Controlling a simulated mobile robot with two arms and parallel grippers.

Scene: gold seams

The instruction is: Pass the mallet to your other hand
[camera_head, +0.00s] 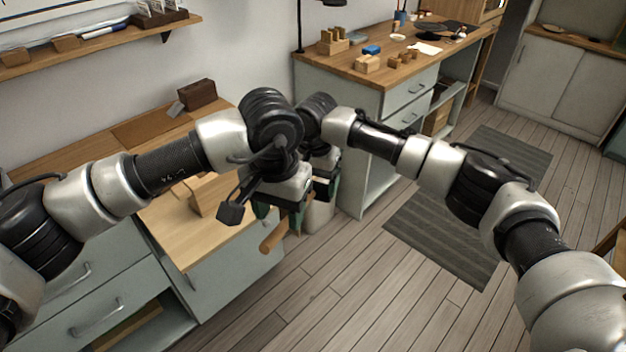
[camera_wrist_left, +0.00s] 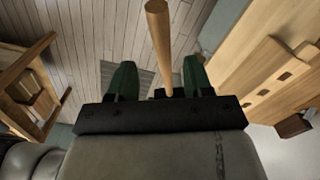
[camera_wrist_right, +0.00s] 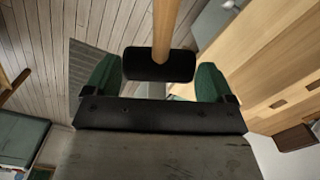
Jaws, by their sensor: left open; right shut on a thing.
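The mallet has a tan wooden handle (camera_head: 272,236) and a dark head (camera_wrist_right: 160,65). My right gripper (camera_wrist_right: 160,80) is shut on the head, one green finger at each end. In the head view this gripper (camera_head: 325,185) is largely hidden behind the left one. My left gripper (camera_head: 277,212) is open, in front of the right one. In the left wrist view the handle (camera_wrist_left: 158,45) runs between the spread green fingers of the left gripper (camera_wrist_left: 158,78), with gaps on both sides. In the head view the handle's end sticks out below, tilted.
A wooden-topped workbench (camera_head: 160,225) with a wooden block stands below left. A second bench (camera_head: 365,75) at the back carries blocks and small items. A wall shelf (camera_head: 100,40) is at upper left. Striped mats (camera_head: 440,235) lie on open plank floor to the right.

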